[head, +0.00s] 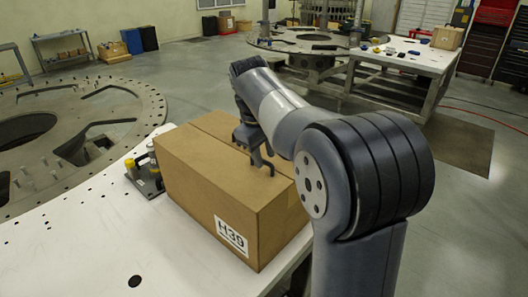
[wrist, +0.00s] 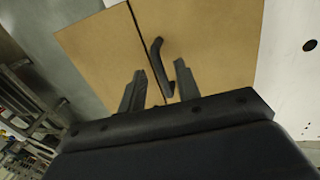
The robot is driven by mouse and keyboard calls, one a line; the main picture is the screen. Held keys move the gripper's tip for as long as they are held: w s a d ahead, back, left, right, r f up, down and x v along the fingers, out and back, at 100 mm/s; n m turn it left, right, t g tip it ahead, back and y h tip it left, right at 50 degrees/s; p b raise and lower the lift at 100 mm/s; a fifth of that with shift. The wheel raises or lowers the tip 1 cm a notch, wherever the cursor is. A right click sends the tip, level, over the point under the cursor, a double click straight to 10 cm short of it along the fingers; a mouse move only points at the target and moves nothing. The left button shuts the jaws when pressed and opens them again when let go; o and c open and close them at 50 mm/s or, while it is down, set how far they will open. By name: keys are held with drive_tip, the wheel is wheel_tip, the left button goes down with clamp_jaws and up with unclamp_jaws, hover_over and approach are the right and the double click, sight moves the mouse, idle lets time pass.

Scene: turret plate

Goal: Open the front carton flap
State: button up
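A brown carton (head: 215,185) with an H39 label stands on the white table, its top closed. A seam divides the top into two flaps; one flap (wrist: 215,35) lies right of the seam in the wrist view and the other (wrist: 95,55) left. A dark curved handle (wrist: 157,60) sits on the right one, beside the seam. My gripper (head: 256,160) is over the carton top. In the wrist view my gripper (wrist: 160,68) is open, fingers on either side of the handle and apart from it. Whether the fingertips touch the cardboard cannot be told.
The white table (head: 100,235) has clear room left of the carton. A yellow and grey fixture (head: 145,172) stands close against the carton's left side. A large round turret plate (head: 40,185) with pins lies further left. Another workbench (head: 405,52) stands behind.

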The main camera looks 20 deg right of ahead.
drive_tip(key=shift+f, duration=0.1)
drive_tip(key=shift+c, duration=0.4)
clamp_jaws()
